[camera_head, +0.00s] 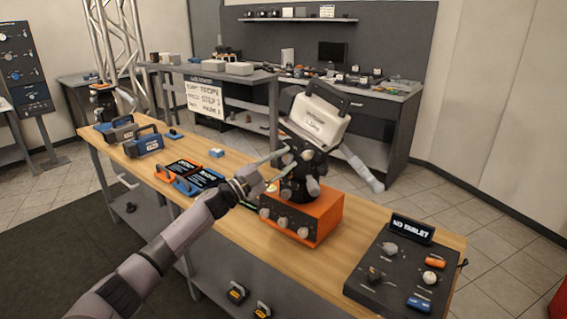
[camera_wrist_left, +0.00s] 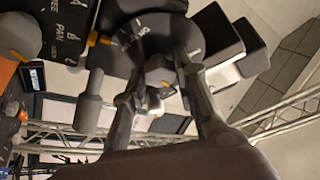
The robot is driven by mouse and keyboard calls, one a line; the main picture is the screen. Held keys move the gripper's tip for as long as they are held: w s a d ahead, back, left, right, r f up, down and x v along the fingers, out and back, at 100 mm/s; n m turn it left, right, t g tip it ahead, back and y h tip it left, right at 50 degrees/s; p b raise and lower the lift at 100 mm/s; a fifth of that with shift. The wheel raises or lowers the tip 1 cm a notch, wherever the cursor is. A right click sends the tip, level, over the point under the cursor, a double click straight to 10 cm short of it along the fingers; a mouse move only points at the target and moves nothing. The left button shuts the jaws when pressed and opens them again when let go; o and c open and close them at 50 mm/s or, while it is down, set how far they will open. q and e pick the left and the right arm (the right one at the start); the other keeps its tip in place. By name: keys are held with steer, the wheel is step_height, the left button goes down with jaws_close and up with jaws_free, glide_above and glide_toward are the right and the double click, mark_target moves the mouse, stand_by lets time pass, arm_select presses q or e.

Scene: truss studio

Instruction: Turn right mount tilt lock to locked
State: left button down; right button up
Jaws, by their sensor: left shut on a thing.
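The right mount (camera_head: 300,165) is a black head on an orange base box (camera_head: 305,212) on the wooden workbench, with a white camera unit (camera_head: 320,120) on top. My left gripper (camera_head: 277,168) reaches the mount's left side. In the left wrist view, my left gripper (camera_wrist_left: 160,85) is shut on a grey knob, the tilt lock (camera_wrist_left: 158,68), on a dark round plate. The knob's lettering is too blurred to read for its setting. A neighbouring dial marked PAN (camera_wrist_left: 72,30) is at upper left. My right gripper is not in view.
A grey bar handle (camera_head: 362,170) sticks out right of the mount. A black control panel (camera_head: 400,268) with knobs lies at the bench's right end. A truss (camera_head: 115,45) stands behind.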

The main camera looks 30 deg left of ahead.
arm_select(q)
steer(key=m+g, duration=0.1)
steer(key=m, duration=0.1)
steer(key=m+g+h+p, duration=0.1)
steer(key=m, duration=0.2)
steer(key=shift+r, duration=0.1)
steer(key=shift+m, duration=0.4)
steer(key=c, duration=1.3)
jaws_free()
steer(key=shift+s+a, duration=0.1)
steer(key=v, duration=1.1)
steer(key=shift+s+a, duration=0.15)
steer(key=shift+s, duration=0.25)
